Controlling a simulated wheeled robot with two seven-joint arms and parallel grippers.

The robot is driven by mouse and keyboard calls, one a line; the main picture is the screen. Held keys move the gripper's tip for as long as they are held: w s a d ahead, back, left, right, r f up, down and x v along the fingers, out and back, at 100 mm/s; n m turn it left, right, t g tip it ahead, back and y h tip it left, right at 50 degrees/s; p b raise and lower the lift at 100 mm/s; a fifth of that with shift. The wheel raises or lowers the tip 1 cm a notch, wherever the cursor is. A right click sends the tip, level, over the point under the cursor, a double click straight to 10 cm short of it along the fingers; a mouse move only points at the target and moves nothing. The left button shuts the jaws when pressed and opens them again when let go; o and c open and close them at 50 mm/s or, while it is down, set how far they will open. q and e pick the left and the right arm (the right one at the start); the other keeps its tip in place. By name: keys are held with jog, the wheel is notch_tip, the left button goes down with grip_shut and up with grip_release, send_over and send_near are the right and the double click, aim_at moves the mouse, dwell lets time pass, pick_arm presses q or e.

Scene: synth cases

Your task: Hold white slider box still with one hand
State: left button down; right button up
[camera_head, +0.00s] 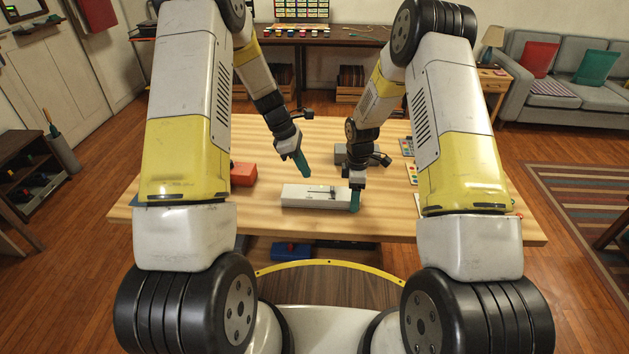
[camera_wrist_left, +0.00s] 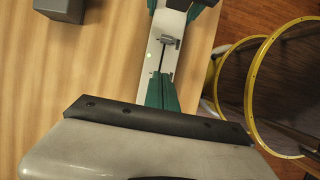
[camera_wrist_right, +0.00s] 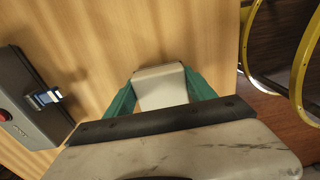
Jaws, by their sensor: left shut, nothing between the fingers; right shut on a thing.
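The white slider box (camera_head: 300,196) lies on the wooden table in front of me, long side running left to right. A small slider and dark slot show on its top in the left wrist view (camera_wrist_left: 167,62). My right gripper (camera_head: 354,203) is shut on the box's right end; in the right wrist view its teal fingers sit on either side of that white end (camera_wrist_right: 160,88). My left gripper (camera_head: 306,172) is shut and empty, its fingertips pointing down above and behind the box; a gap to the box cannot be measured.
A red box (camera_head: 243,174) stands on the table to the left. Colourful cards (camera_head: 411,172) lie at the right. The table's front edge is close.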

pick_arm(q)
jog(key=shift+v, duration=2.05)
pick_arm(e)
jog(key=o, duration=1.6)
jog(key=shift+o, duration=0.2)
jog(key=shift+r, duration=0.1)
notch_tip(320, 180, up, 12)
notch_tip(320, 180, up, 10)
